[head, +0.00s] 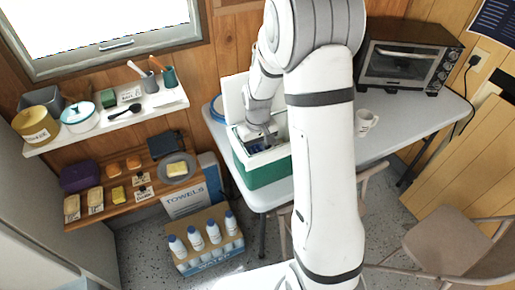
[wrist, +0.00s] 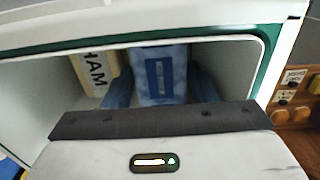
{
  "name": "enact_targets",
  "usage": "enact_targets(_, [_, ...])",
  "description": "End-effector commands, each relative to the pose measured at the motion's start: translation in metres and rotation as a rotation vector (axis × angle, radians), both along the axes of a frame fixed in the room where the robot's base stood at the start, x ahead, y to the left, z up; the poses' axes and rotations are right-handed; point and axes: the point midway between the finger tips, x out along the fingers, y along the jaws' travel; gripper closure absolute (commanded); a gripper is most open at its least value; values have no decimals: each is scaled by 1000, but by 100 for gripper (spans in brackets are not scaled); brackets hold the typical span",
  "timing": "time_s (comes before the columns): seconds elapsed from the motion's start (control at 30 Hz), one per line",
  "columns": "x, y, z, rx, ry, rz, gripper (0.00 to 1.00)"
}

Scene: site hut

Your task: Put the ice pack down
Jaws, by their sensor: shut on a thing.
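My gripper (head: 260,140) reaches down into the open green and white cooler (head: 266,174) on the table. In the wrist view, the blue ice pack (wrist: 160,72) with a darker label is between the fingers of my gripper (wrist: 162,88), inside the white-walled cooler (wrist: 258,62). The gripper is shut on the ice pack. A pale packet marked HAM (wrist: 95,72) lies in the cooler to the left of the pack. I cannot tell whether the pack touches the cooler floor; its lower end is hidden.
The cooler's raised lid (head: 235,97) stands behind it. A toaster oven (head: 408,58) and a white mug (head: 366,122) are on the table (head: 400,125). Shelves with food (head: 135,185) are at left, above a crate of bottles (head: 205,245). A folding chair (head: 445,240) stands right.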

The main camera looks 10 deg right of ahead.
Motion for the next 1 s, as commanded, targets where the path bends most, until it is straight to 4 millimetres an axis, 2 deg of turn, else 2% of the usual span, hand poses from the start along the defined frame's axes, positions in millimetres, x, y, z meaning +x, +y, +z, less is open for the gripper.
enact_targets(0.57, [-2,-1,-16,0,7,0,78])
enact_targets(0.6, [-3,-1,-17,-1,9,0,46])
enact_targets(0.7, [-3,-1,-18,-1,10,1,39])
enact_targets(1.0, [-3,-2,-14,-2,10,2,39])
